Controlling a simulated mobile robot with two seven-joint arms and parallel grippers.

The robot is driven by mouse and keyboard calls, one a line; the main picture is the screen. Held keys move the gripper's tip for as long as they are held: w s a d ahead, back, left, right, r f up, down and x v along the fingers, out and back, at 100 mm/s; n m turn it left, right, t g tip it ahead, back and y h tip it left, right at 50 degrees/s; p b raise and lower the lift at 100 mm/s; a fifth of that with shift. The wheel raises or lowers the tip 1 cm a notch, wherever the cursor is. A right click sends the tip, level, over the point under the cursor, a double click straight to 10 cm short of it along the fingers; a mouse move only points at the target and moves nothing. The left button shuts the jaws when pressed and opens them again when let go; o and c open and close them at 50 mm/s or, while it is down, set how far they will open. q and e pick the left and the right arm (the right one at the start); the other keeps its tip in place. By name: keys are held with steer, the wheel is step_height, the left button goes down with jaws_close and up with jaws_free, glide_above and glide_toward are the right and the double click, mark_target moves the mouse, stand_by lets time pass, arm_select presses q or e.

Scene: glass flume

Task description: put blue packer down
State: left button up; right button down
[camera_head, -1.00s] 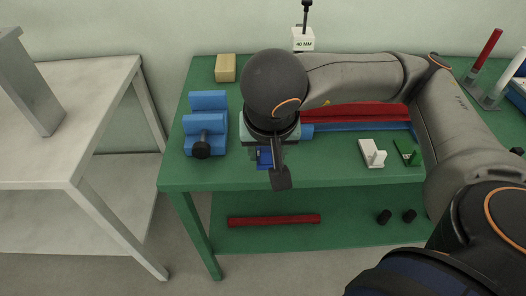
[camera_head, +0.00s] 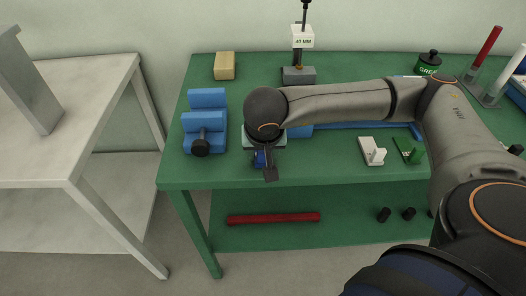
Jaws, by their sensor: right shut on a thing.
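The blue packer (camera_head: 258,158) is a small dark-blue block, mostly hidden by my right gripper (camera_head: 264,165). The gripper points down over the front left part of the green table (camera_head: 310,173) and is shut on the packer. A pale grey-green piece (camera_head: 249,139) shows around the wrist, beside the packer. I cannot tell whether the packer touches the surface below it. My left gripper is not in view.
Blue V-shaped blocks with a black knob (camera_head: 203,144) stand just left of the gripper. A long blue strip (camera_head: 350,126) lies to the right, partly behind my arm. A white bracket (camera_head: 371,152) and green piece (camera_head: 410,151) stand farther right. A yellowish block (camera_head: 224,66) is behind.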

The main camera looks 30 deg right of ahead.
steer(key=shift+f, duration=0.1)
steer(key=shift+c, duration=1.7)
jaws_free()
steer(key=shift+s+a+r, duration=0.1)
steer(key=shift+r, duration=0.4)
steer(key=v, duration=1.1)
steer(key=shift+r, duration=0.15)
